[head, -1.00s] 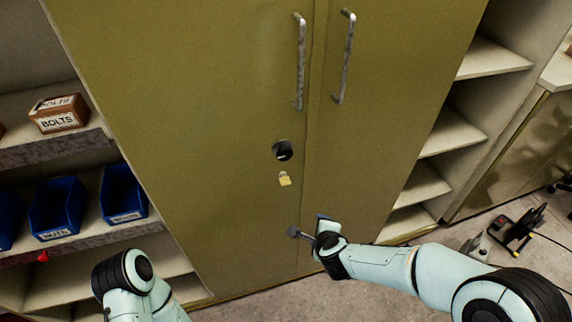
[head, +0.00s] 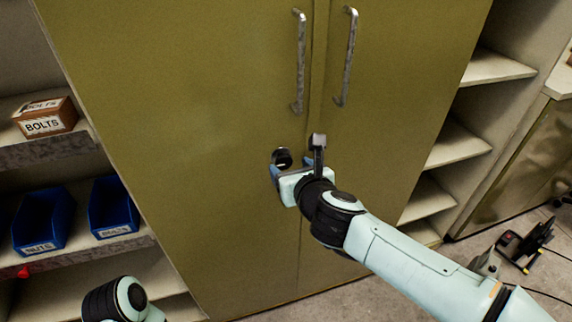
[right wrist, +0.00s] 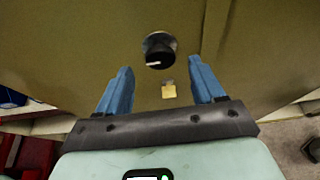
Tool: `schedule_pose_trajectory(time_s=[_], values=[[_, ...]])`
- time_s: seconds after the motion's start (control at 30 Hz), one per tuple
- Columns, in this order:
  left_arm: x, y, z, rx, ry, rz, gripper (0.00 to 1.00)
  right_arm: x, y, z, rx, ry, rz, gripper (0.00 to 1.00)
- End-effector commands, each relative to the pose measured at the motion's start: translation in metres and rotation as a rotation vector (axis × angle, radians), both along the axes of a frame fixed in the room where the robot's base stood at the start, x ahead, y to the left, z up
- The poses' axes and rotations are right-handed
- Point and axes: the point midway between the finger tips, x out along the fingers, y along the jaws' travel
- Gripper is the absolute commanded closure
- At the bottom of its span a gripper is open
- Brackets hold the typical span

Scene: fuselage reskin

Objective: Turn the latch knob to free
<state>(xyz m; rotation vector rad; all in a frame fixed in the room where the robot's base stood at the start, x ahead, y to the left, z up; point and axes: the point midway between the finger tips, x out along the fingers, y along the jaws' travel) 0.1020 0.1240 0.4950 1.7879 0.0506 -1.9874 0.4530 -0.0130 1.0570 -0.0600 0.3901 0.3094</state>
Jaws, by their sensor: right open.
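The latch knob (head: 282,158) is a round black knob with a pale mark on a silvery plate, on the left door of the olive cabinet (head: 200,100). It also shows in the right wrist view (right wrist: 159,50), beyond the fingertips. My right gripper (head: 290,165) is just below and in front of the knob. In the right wrist view its two blue fingers are wide apart with nothing between them, and the knob appears ahead, apart from them. My left gripper is out of frame.
Two long metal handles (head: 300,62) stand out from the doors above the knob. Open shelves on the left hold a bolts box (head: 45,122) and blue bins (head: 112,207). Empty shelves (head: 458,145) are on the right. A black and red device (head: 522,243) stands on the floor.

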Motion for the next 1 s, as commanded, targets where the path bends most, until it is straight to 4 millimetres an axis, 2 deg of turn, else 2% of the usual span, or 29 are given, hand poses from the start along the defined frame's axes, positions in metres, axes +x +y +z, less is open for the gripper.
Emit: schedule_pose_trajectory(time_s=[0.1,0.3,0.63,0.67,0.8,0.83,1.0], values=[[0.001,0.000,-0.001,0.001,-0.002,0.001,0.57,0.019,0.006,-0.009,-0.003,0.000,-0.001,0.32],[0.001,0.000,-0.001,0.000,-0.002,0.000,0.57,0.036,0.011,-0.015,-0.001,0.000,0.000,0.32],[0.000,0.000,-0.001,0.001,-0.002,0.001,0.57,0.039,0.013,-0.017,-0.001,0.000,0.000,0.32],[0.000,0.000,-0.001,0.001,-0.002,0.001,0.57,0.039,0.013,-0.017,-0.001,0.000,0.000,0.35],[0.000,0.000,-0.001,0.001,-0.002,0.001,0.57,0.039,0.013,-0.017,-0.002,-0.001,0.001,0.81],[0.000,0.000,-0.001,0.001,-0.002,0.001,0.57,0.039,0.013,-0.017,-0.002,-0.001,0.001,0.86],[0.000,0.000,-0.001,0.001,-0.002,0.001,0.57,0.039,0.013,-0.017,-0.006,-0.002,0.001,0.86]])
